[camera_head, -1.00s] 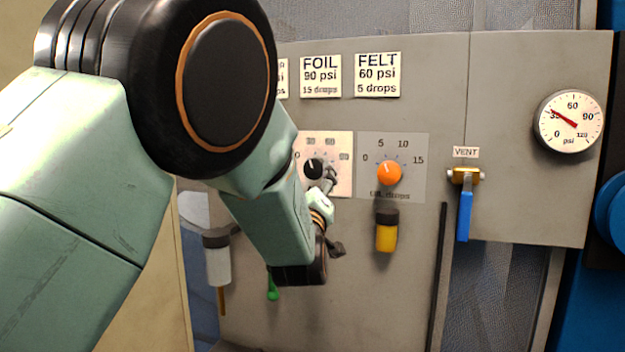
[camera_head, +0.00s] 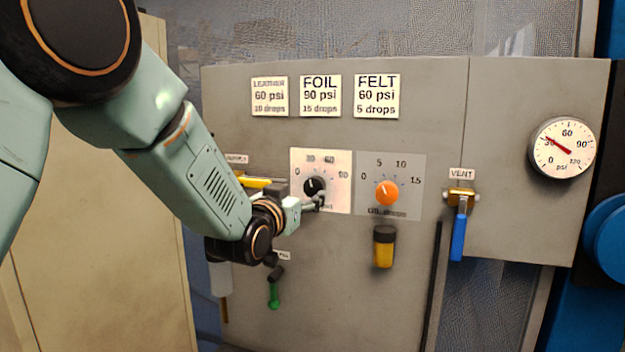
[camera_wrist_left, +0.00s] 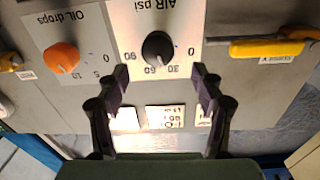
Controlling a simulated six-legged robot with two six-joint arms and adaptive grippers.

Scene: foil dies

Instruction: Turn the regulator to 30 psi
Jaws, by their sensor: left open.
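The regulator is a black round knob (camera_head: 314,187) on a pale plate (camera_head: 340,198) with a scale from 0 to 90. In the left wrist view the knob (camera_wrist_left: 157,48) appears upside down beyond the fingertips. My left gripper (camera_head: 318,204) is just below the knob in the head view, open, with its two fingers (camera_wrist_left: 156,80) spread apart and nothing between them. The psi gauge (camera_head: 564,148) at the right has its red needle near 30. My right gripper is not in view.
An orange oil-drops knob (camera_head: 387,193) sits right of the regulator, with a yellow-bodied cup (camera_head: 384,249) below it. A yellow handle (camera_head: 256,182) is close left of it. A blue vent lever (camera_head: 458,236) hangs farther right. Recipe cards (camera_head: 320,96) are above.

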